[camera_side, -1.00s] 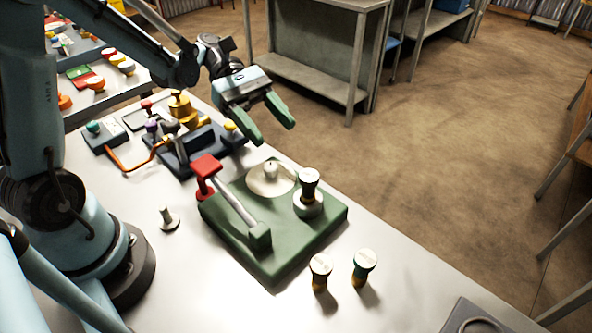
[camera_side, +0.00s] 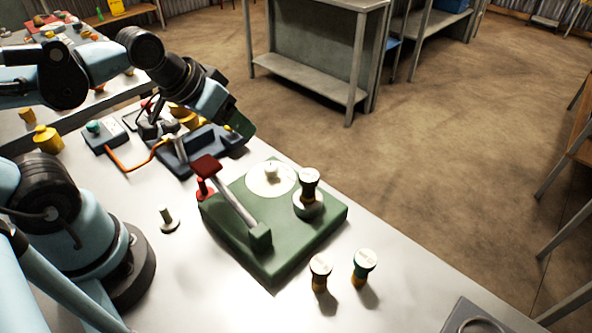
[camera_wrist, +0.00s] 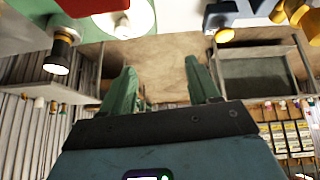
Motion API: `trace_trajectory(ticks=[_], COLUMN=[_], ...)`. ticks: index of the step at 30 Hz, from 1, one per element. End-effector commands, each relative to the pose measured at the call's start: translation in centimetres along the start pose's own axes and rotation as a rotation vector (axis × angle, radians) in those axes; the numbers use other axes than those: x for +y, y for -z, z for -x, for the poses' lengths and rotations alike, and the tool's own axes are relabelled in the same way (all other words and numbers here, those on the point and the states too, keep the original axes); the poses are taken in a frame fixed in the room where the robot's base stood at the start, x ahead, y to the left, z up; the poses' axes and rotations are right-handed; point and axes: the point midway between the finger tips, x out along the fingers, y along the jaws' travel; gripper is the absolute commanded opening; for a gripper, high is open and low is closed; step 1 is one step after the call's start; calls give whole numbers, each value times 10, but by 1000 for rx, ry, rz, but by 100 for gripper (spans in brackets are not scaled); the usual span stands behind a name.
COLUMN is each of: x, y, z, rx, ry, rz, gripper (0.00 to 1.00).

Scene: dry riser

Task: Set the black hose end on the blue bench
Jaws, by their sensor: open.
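A black hose end (camera_side: 309,182) with a gold band and a pale cap stands on a grey seat on the green block (camera_side: 285,245). It also shows in the wrist view (camera_wrist: 63,48), at the upper left. A dark blue base (camera_side: 230,148) sits behind the green block, with yellow and grey fittings on it. Its identity as the blue bench is not certain. My gripper (camera_side: 240,127) is near the right edge of this base, apart from the hose end. In the wrist view its green fingers (camera_wrist: 161,85) are spread and empty.
A red-handled lever (camera_side: 207,168) and a white disc (camera_side: 268,178) are on the green block. Two capped hose ends, one dark (camera_side: 320,272) and one teal (camera_side: 363,268), stand in front. A small grey post (camera_side: 168,218) stands at left. The white table (camera_side: 200,280) is clear at front left.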

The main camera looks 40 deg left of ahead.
Motion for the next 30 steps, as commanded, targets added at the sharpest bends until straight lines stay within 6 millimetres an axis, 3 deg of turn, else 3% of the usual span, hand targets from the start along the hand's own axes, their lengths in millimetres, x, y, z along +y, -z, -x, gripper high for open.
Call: trace_trajectory(ticks=[5,19,23,30], x=[-2,-1,6,33], y=[1,1,1,6], z=[2,1,-5,-19], rx=[35,11,-77,-368], ry=[24,8,-50,-205], rz=[-81,-24,167,695], gripper=[64,64,64,64])
